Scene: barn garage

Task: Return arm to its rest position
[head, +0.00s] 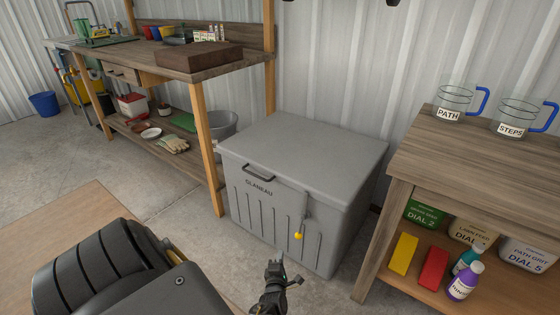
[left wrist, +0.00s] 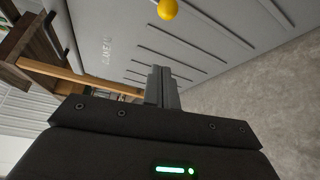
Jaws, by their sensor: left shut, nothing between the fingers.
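My left arm comes in from the lower left in the head view. My left gripper (head: 277,266) is low in the middle, in front of the grey chest (head: 300,143), which has a closed lid. In the left wrist view its fingers (left wrist: 162,75) are together, with nothing between them. The chest's ribbed front (left wrist: 215,45) lies beyond the fingertips there. My right gripper is not in view.
A workbench (head: 175,60) with a lower shelf stands at the left. A wooden table (head: 75,235) is at the lower left. A shelf unit (head: 470,160) at the right holds jugs, tubs and bottles. Bare concrete floor (head: 180,222) lies left of the chest.

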